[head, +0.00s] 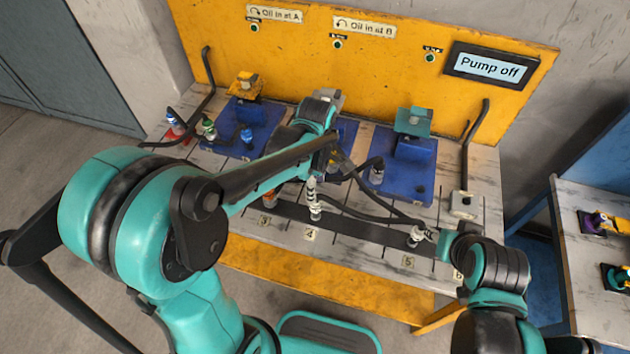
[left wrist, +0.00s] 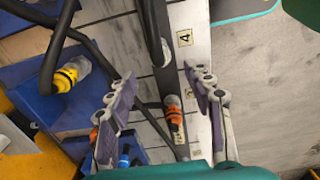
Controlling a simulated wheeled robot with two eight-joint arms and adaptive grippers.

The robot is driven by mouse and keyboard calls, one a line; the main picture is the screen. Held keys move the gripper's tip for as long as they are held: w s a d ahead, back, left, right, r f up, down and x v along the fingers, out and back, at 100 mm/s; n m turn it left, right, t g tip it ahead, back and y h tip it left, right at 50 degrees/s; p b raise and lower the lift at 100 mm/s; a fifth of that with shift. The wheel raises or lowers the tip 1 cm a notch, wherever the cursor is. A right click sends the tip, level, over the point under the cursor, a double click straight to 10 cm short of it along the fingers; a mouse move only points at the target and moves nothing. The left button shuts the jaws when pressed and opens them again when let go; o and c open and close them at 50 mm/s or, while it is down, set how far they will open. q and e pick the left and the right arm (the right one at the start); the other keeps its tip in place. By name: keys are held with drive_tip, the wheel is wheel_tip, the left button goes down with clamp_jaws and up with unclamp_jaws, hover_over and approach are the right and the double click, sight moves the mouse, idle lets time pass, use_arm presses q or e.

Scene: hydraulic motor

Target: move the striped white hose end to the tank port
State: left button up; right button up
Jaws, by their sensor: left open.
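A striped white hose end (head: 316,211) stands near label 4 on the bench in the head view. It shows partly in the left wrist view (left wrist: 165,50), ahead of my fingers. My left gripper (head: 328,178) is open above the bench. Its fingers (left wrist: 160,92) hold nothing, and an orange hose end (left wrist: 173,112) shows below, between them. My right gripper (head: 428,235) is close to another pale hose end (head: 414,239) near label 5; I cannot tell whether it grips it. I cannot clearly identify the tank port; a pale fitting (head: 464,207) with a black pipe stands at the bench's right.
Blue blocks (head: 392,185) with hose connections stand behind the row of labels. A yellow back panel (head: 300,62) carries a "Pump off" screen (head: 488,67). Black hoses cross the bench. A yellow hose fitting (left wrist: 68,75) shows at left in the wrist view. Another table stands at right.

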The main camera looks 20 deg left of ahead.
use_arm(q)
wheel_tip(320, 180, down, 8)
drive_tip(key=b, duration=0.5)
drive_tip(key=shift+r, duration=0.2)
clamp_jaws()
drive_tip(key=shift+r, duration=0.1)
drive_tip(key=shift+r, duration=0.4)
drive_tip(key=shift+r, duration=0.1)
